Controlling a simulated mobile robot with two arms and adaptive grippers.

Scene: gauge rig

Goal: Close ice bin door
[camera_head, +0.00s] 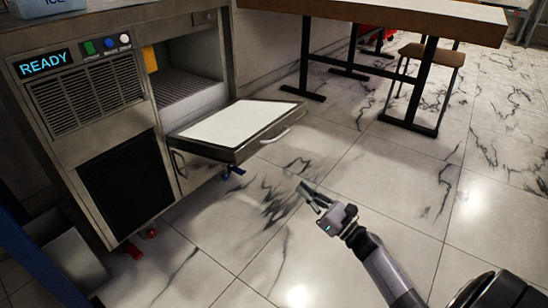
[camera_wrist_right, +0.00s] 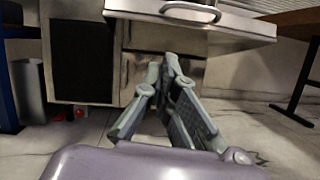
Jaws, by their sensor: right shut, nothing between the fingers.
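The ice bin door (camera_head: 238,130) is folded down and juts out level from the steel ice machine (camera_head: 98,100), its white inner face up. Its curved handle (camera_head: 276,136) is on the outer edge. The handle also shows at the top of the right wrist view (camera_wrist_right: 190,12). The bin opening (camera_head: 190,85) above the door is uncovered. My right gripper (camera_head: 308,190) is shut and empty, apart from the door, out in front of it and lower. In the right wrist view its fingers (camera_wrist_right: 165,65) meet below the door. My left gripper is not in view.
A wooden table (camera_head: 400,15) with black legs and a stool (camera_head: 432,55) stand at the back right. The marble floor (camera_head: 400,165) right of the door is clear. A display reading READY (camera_head: 43,64) is on the machine. Red feet (camera_head: 132,250) show under it.

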